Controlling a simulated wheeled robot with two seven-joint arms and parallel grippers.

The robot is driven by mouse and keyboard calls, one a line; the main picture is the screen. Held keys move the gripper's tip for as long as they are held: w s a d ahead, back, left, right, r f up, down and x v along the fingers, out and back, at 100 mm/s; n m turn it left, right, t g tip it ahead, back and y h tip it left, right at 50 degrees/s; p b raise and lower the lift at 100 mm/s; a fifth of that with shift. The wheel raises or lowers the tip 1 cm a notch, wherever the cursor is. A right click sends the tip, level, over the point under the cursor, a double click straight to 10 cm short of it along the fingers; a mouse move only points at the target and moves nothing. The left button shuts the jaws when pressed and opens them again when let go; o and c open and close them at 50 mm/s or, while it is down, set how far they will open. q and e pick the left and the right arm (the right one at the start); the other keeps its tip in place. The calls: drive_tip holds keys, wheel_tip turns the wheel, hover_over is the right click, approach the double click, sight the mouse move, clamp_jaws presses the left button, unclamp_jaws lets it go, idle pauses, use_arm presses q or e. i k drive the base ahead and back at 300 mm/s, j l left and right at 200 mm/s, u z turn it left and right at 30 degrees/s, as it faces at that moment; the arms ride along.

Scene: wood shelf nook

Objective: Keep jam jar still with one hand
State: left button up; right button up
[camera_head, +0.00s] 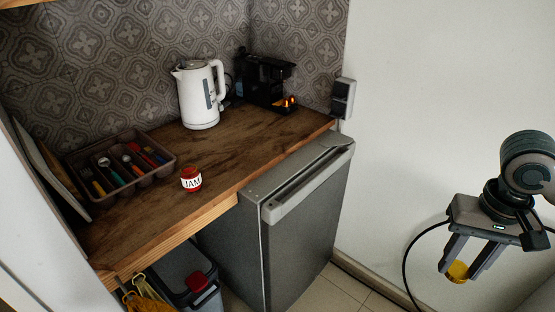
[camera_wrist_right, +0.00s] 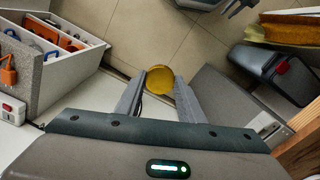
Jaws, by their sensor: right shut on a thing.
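The jam jar (camera_head: 191,179), red with a white JAM label, stands upright on the wooden counter (camera_head: 225,160), near its front edge and right of the cutlery tray. Nothing touches it. My right gripper (camera_head: 459,272) is far to the right of the jar, in front of the white wall. It is shut on a round yellow thing (camera_head: 457,271), which also shows between the fingertips in the right wrist view (camera_wrist_right: 160,79). I cannot tell for sure what this yellow thing is. My left gripper is not in view.
A cutlery tray (camera_head: 171,161) holds several utensils. A white kettle (camera_head: 198,98) and a black coffee machine (camera_head: 262,80) stand at the back. A grey fridge (camera_head: 300,235) is below the counter's right end, beside a bin (camera_head: 180,270). The counter right of the jar is clear.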

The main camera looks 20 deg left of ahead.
sight(191, 179)
drive_tip(key=i+l, duration=0.2)
drive_tip(key=i, duration=0.35)
drive_tip(key=i+l, duration=0.2)
drive_tip(key=i, duration=0.3)
drive_tip(key=j+u, duration=0.15)
drive_tip(key=u, duration=2.2)
